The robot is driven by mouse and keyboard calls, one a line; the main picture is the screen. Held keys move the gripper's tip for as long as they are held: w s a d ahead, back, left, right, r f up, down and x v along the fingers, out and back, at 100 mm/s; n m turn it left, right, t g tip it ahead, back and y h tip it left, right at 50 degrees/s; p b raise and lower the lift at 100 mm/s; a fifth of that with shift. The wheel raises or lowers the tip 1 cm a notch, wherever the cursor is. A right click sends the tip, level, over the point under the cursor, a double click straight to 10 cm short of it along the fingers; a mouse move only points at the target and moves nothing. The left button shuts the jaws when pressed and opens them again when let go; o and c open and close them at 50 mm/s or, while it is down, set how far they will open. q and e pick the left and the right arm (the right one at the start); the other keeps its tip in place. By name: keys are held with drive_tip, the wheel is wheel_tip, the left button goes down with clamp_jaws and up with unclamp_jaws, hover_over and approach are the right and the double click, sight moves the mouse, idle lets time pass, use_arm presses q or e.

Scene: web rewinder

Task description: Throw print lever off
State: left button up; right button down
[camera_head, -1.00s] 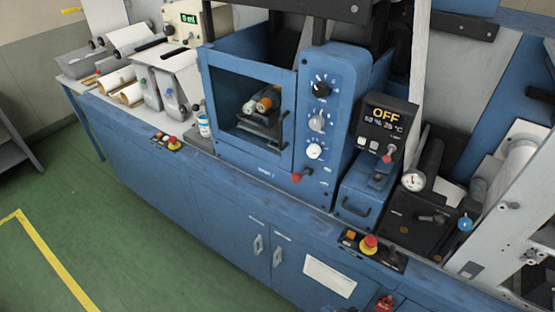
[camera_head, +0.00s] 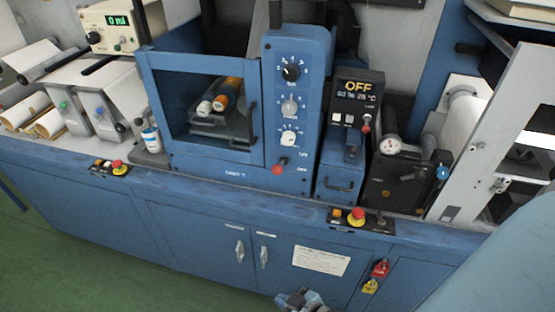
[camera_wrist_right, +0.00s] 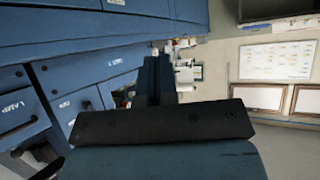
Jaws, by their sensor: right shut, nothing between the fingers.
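A lever with a red knob (camera_head: 277,169) sticks out low on the front of the blue print unit (camera_head: 295,60), below its three dials. Small markings stand to its right, the lower of which seems to read OFF. The knob sits beside the lower marking. My right gripper (camera_head: 298,298) shows at the bottom edge of the head view, well below the lever and apart from it. It is shut and empty. The lever cannot be made out in the right wrist view. My left gripper is not in view.
Another red-knobbed lever (camera_head: 366,122) is on the unit with the OFF display (camera_head: 357,88). A red stop button (camera_head: 356,215) stands on the ledge below. Red and yellow tags (camera_head: 380,268) hang on the cabinet front. The floor before the cabinet is clear at left.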

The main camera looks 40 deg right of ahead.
drive_tip(key=shift+s, duration=0.15)
drive_tip(key=w+a+r+m+g+y+b, duration=0.1)
drive_tip(key=w+a+r+m+g+y, duration=0.15)
drive_tip(key=w+r+m+y, duration=0.45)
drive_tip(key=w+a+r+m+g+y+b, duration=0.1)
drive_tip(key=w+r+m+g+y+b, duration=0.2)
drive_tip(key=r+m, duration=0.7)
drive_tip(key=w+a+r+m+g+y, duration=0.25)
drive_tip(key=w+r+m+y, duration=0.3)
drive_tip(key=r+m, duration=0.35)
drive_tip(key=w+d+r+n+h+b, duration=0.1)
drive_tip(key=w+d+n+h, duration=0.1)
drive_tip(key=d+n+h, duration=0.2)
drive_tip(key=w+d+r+n+h+b, duration=0.1)
drive_tip(key=w+d+n+h, duration=0.2)
drive_tip(key=d+h, duration=0.5)
drive_tip(key=w+d+r+n+h+b, duration=0.1)
drive_tip(key=d+n+h, duration=0.5)
drive_tip(key=d, duration=0.6)
drive_tip(key=shift+w+r+h, duration=0.45)
drive_tip(key=shift+w, duration=0.6)
